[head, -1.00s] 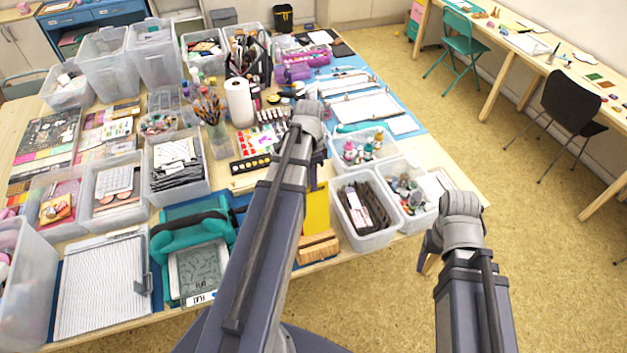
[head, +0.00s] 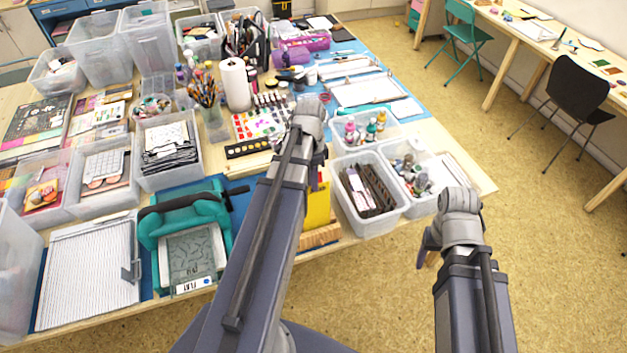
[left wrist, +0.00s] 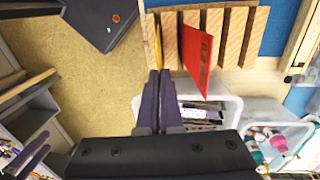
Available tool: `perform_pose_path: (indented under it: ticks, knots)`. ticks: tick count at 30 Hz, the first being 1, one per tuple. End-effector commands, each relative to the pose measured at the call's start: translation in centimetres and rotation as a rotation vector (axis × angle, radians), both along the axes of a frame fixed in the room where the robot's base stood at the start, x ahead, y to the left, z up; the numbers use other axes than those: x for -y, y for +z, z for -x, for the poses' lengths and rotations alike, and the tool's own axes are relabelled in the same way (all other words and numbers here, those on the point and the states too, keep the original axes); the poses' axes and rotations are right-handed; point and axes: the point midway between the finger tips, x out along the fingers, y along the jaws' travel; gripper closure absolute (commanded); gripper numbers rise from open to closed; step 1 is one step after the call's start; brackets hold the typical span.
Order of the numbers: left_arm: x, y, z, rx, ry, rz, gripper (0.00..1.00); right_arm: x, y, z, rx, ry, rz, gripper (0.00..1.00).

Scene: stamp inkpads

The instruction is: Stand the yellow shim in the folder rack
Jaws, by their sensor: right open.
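The yellow shim (head: 317,206) is upright beside the near end of the wooden folder rack (head: 321,236) at the table's front edge. In the left wrist view the shim (left wrist: 158,45) shows as a thin yellow edge between my left fingertips (left wrist: 161,74), which are shut on it. It lines up with the leftmost slats of the rack (left wrist: 240,38); I cannot tell whether its lower edge is inside a slot. A red shim (left wrist: 198,58) stands in the rack. In the head view my left gripper (head: 319,168) is partly hidden by its arm. My right gripper (head: 426,252) is open, beyond the table edge.
Clear bins with dark items (head: 368,212) and with small bottles (head: 400,200) stand right of the rack. A teal press (head: 150,225) and a white ridged board (head: 80,285) lie left of my left arm. Bare floor (head: 540,270) is at the right.

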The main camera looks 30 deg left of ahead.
Motion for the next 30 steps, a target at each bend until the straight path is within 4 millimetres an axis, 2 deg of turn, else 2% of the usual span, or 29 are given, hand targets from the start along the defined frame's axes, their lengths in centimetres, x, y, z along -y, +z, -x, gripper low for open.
perform_pose_path:
  ticks: [1, 3, 13, 23, 30]
  knots:
    - [0.06, -0.74, 0.06, 0.000, 0.000, 0.000, 1.00, 0.00, -0.73, 0.00, 0.000, 0.000, 0.000, 0.35]
    - [0.10, -0.99, 0.07, 0.000, 0.000, 0.000, 1.00, -0.01, -1.00, 0.00, 0.000, -0.001, 0.000, 0.35]
    - [0.13, -1.05, 0.09, 0.000, 0.000, 0.000, 1.00, 0.00, -1.05, 0.00, 0.000, -0.001, 0.000, 0.35]
    - [0.12, -1.05, 0.10, 0.000, 0.000, 0.000, 0.63, 0.00, -1.06, 0.00, 0.000, -0.001, 0.000, 0.35]
    - [0.12, -1.04, 0.10, 0.000, 0.000, 0.000, 0.63, 0.00, -1.04, 0.00, 0.000, -0.001, 0.000, 0.35]
